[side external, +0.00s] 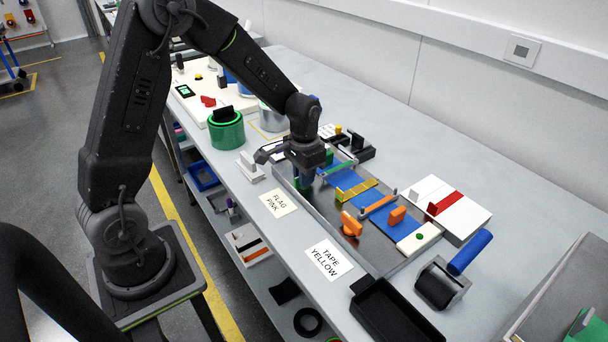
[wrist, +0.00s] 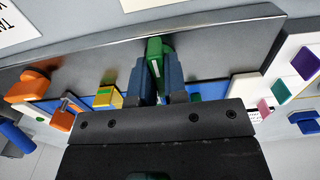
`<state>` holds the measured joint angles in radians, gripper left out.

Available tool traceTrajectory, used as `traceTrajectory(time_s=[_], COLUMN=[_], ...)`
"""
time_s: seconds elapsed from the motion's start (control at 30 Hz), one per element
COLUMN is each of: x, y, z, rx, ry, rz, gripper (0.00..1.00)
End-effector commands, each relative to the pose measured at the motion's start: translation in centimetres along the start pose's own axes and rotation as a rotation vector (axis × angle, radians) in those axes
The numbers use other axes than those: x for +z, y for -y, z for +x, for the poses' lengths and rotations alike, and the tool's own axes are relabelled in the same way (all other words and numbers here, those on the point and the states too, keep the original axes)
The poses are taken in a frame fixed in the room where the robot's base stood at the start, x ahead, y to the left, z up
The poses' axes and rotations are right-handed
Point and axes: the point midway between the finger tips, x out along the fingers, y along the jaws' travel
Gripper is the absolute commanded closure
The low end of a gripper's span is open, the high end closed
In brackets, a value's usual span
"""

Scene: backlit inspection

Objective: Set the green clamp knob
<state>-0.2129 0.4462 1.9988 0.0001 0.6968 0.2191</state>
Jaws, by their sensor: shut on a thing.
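The green clamp knob (wrist: 155,48) is upright between the two blue-grey fingers of my gripper (wrist: 156,78) in the wrist view. The fingers are shut on it, and a pale line shows on its face. In the side external view my gripper (side external: 304,180) points down at the far left end of the grey tray. There the knob is mostly hidden by the fingers. A green piece (wrist: 208,88) beside the right finger is partly hidden by the gripper body.
Along the blue strip (side external: 338,182) stand a yellow block (side external: 356,190) and orange knobs (side external: 351,224). The grey tray's raised rim (wrist: 110,42) runs close by the knob. A black bin (side external: 400,318) and a blue-handled roller (side external: 470,252) stand at the near right.

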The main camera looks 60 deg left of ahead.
Motion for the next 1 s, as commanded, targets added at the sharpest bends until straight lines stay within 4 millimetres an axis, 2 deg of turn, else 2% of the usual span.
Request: traceTrajectory(time_s=[0.53,0.57,0.8,1.0], x=[-0.05,-0.05,-0.02,-0.01], y=[0.00,0.00,0.00,0.00], z=[-0.11,-0.11,-0.05,-0.03], rx=[0.001,0.001,0.000,0.000], ry=[-0.001,-0.001,-0.001,0.000], rz=[-0.026,-0.026,-0.023,-0.022], gripper=[1.00,0.84,0.62,0.62])
